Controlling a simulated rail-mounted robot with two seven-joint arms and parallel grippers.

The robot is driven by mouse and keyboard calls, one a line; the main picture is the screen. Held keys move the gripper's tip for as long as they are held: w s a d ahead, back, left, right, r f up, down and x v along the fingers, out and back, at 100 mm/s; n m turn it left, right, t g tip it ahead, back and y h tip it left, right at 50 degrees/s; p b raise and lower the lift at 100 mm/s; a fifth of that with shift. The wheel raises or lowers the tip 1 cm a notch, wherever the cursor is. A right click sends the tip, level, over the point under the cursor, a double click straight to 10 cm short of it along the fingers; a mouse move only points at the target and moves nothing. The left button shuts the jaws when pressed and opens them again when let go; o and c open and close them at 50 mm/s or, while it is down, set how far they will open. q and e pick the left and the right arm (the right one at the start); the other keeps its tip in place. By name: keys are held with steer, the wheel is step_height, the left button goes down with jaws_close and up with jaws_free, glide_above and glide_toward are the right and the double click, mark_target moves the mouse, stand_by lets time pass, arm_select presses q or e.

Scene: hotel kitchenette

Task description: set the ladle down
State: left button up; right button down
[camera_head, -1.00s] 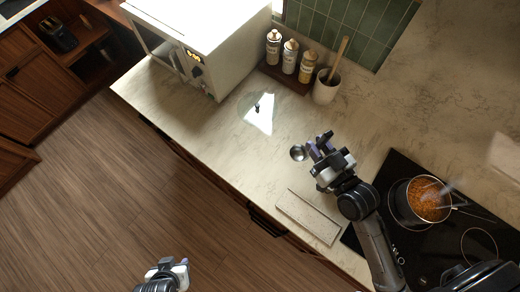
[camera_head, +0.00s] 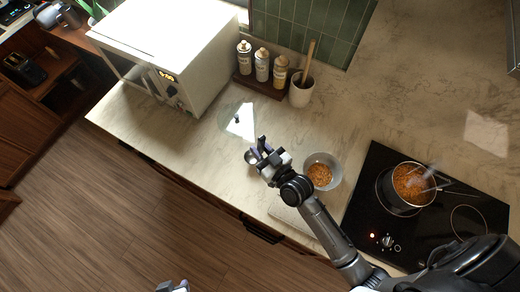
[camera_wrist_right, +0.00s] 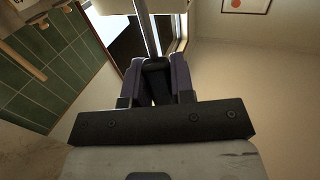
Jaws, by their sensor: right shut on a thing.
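My right gripper (camera_head: 263,152) is shut on the ladle, whose metal bowl (camera_head: 250,157) shows just left of the fingers in the head view. It is over the counter near the front edge, just below the clear round lid (camera_head: 237,119). In the right wrist view, the ladle's handle (camera_wrist_right: 146,30) rises from between the fingers (camera_wrist_right: 156,82). I cannot tell whether the ladle touches the counter. A pale rectangular board (camera_head: 288,214) lies partly hidden under my right arm. My left gripper (camera_head: 176,287) barely shows at the bottom edge; its fingers are cut off.
A bowl of orange-brown food (camera_head: 319,174) stands right of my right gripper. A steaming pot (camera_head: 411,187) is on the black cooktop (camera_head: 362,212). Behind are several bottles on a rack (camera_head: 260,88), a utensil crock (camera_head: 301,94) and a microwave (camera_head: 165,50). The counter behind the bowl is clear.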

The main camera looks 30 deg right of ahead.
steer(key=shift+f, duration=0.9)
steer(key=c, duration=1)
jaws_free()
